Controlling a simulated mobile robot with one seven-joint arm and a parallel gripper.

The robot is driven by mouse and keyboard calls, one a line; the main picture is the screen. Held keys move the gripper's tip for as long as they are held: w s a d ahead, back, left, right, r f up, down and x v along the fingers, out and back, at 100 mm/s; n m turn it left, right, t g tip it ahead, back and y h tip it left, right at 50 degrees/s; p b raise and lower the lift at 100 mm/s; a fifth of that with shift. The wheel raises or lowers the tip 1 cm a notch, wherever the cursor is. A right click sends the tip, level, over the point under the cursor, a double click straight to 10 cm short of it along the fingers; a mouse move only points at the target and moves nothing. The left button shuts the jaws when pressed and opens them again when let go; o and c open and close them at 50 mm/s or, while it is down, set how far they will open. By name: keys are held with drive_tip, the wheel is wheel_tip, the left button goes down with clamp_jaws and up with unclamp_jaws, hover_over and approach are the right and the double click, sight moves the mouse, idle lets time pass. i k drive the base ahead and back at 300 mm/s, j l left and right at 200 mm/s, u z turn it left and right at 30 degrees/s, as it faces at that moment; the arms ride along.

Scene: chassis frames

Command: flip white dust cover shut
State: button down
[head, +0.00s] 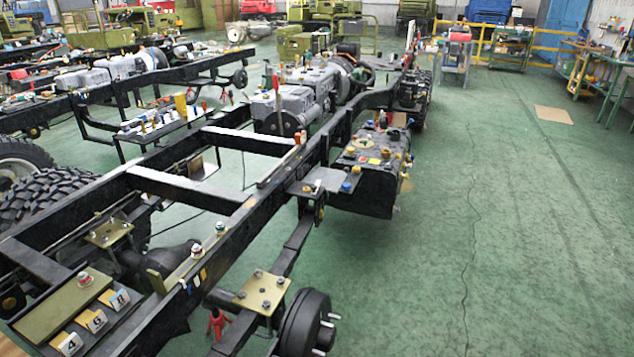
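I cannot make out with certainty which part is the white dust cover. Small fittings with white tops show in the head view. One red-and-white fitting (84,279) sits on the olive plate (50,312) at the lower left of the chassis frame. Two more, a left white-topped fitting (195,250) and a right white-topped fitting (220,228), stand along the near frame rail. They are too small to tell whether any lid on them is open or shut. My gripper is not in view.
The black chassis frame (240,214) fills the left and middle. A wheel hub (303,325) and a black box with coloured caps (369,180) stick out on its right. Numbered cards (97,321) stand at the lower left. The green floor (500,220) at right is clear.

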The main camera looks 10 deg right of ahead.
sight(314, 188)
drive_tip(key=i+l, duration=1.75)
drive_tip(key=l, duration=0.15)
